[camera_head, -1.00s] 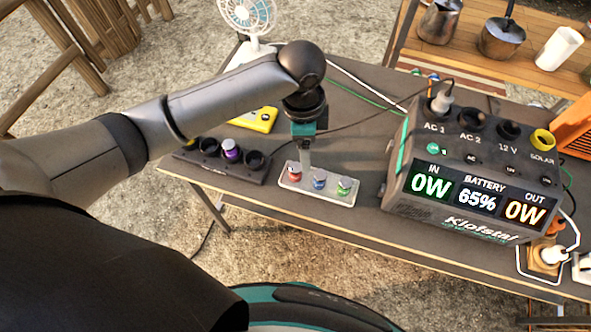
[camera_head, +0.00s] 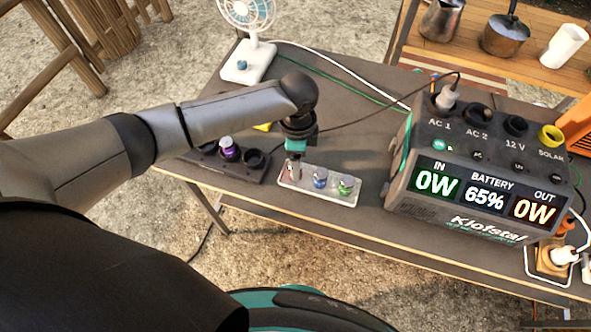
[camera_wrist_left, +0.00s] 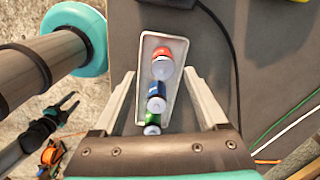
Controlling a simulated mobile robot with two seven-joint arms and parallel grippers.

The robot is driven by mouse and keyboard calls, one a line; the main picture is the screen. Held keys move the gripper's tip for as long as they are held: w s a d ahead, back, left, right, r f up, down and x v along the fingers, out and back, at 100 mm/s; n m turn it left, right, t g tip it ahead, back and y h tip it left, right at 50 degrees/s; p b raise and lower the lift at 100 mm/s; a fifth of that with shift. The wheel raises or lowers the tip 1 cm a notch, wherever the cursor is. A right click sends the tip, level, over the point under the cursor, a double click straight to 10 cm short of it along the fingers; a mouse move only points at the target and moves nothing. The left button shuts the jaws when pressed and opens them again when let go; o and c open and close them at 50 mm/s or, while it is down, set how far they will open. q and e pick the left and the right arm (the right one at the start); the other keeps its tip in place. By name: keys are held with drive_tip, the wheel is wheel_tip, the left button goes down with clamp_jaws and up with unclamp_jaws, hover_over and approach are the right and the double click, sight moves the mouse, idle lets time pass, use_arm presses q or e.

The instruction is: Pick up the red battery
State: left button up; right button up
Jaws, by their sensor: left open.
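The red battery (camera_wrist_left: 162,52) stands at one end of a white tray (camera_wrist_left: 172,110) in the left wrist view, in a row with a blue battery (camera_wrist_left: 156,92) and a green battery (camera_wrist_left: 152,119). In the head view the tray (camera_head: 330,195) lies near the table's front edge, and my gripper partly hides the red battery. My left gripper (camera_head: 294,164) is above that end of the tray. In the left wrist view its open fingers (camera_wrist_left: 160,74) lie either side of the row, with nothing clamped between them.
A dark holder (camera_head: 262,166) with a purple battery (camera_head: 228,149) sits left of the tray. A large power station (camera_head: 455,205) stands to the right. A fan (camera_head: 248,65) is at the back, and a cable crosses the table behind my gripper.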

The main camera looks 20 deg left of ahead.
use_arm(q)
drive_tip(key=f, duration=0.2)
drive_tip(key=f+b, duration=0.1)
drive_tip(key=f, duration=0.1)
drive_tip(key=shift+w+a+f, duration=0.2)
drive_tip(key=shift+f, duration=0.05)
drive_tip(key=shift+c, duration=0.3)
clamp_jaws()
drive_tip(key=shift+r, duration=0.1)
